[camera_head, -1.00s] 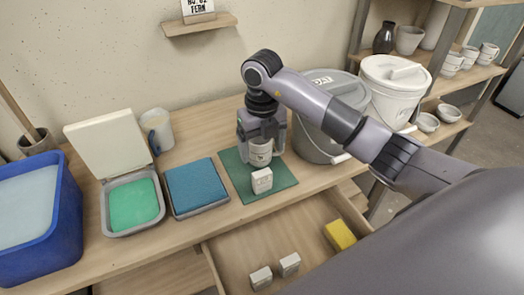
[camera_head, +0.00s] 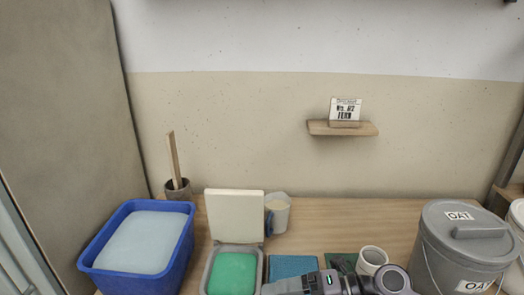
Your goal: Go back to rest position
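A white cup (camera_head: 373,258) stands upright at the bottom of the head view, by the green mat (camera_head: 343,262). Part of my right arm crosses the bottom edge in front of it. The grey end of that arm, where my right gripper (camera_head: 290,286) seems to be, lies low over the front of the blue pad (camera_head: 293,266). Its fingers are cut off or hidden, so I cannot tell whether they are open or shut. My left gripper is not in view.
A blue tub (camera_head: 187,250) stands at the left, beside an open box with a green pad (camera_head: 232,272). A jug (camera_head: 279,213) and a pot with a stick (camera_head: 178,188) stand behind. A grey lidded OAT bucket (camera_head: 462,245) is at the right. A wall shelf (camera_head: 343,128) holds a card.

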